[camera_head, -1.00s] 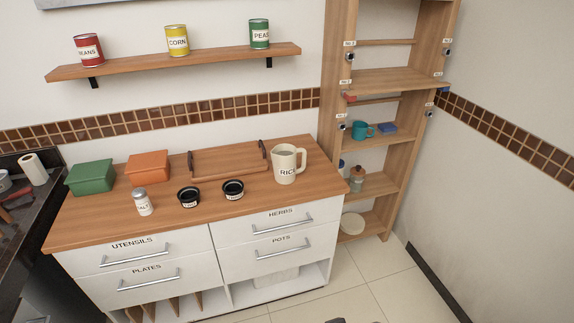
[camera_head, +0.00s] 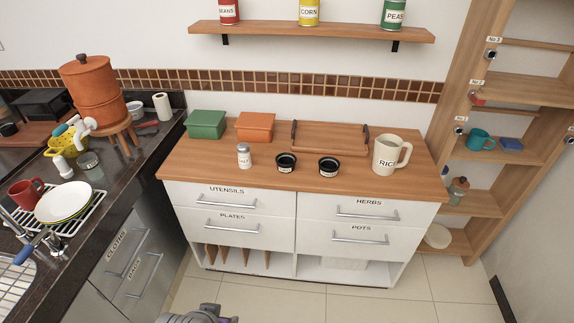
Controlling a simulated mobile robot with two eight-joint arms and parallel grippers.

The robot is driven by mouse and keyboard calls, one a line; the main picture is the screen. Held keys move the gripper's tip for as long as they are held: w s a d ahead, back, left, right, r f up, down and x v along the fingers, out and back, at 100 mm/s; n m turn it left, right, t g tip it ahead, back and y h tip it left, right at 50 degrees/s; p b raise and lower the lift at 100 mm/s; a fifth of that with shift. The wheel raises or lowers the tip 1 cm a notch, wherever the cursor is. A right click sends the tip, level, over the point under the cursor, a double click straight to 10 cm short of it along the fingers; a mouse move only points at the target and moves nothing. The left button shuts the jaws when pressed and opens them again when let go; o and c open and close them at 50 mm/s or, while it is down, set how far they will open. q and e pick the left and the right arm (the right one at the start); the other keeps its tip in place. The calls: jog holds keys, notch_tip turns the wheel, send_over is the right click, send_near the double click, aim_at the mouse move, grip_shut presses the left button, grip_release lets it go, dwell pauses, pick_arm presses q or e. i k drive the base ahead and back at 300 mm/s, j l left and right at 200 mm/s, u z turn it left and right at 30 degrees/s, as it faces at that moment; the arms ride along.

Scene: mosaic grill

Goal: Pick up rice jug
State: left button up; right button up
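The rice jug (camera_head: 386,157) is a cream pitcher with a handle on its right side and the label "RICE" low on its front. It stands upright on the right end of the wooden counter top (camera_head: 215,165). Nothing touches it from my side. At the bottom edge of the head view a grey and purple part of my own arm shows, well in front of the cabinet and far from the jug. No fingertips can be made out, and neither gripper can be seen.
A shelf unit (camera_head: 455,115) stands right. The floor (camera_head: 375,306) in front is clear.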

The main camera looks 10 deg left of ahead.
aim_at(387, 147)
jog(key=i, duration=0.65)
jog(key=i+j+z, duration=0.15)
jog(key=i, duration=0.45)
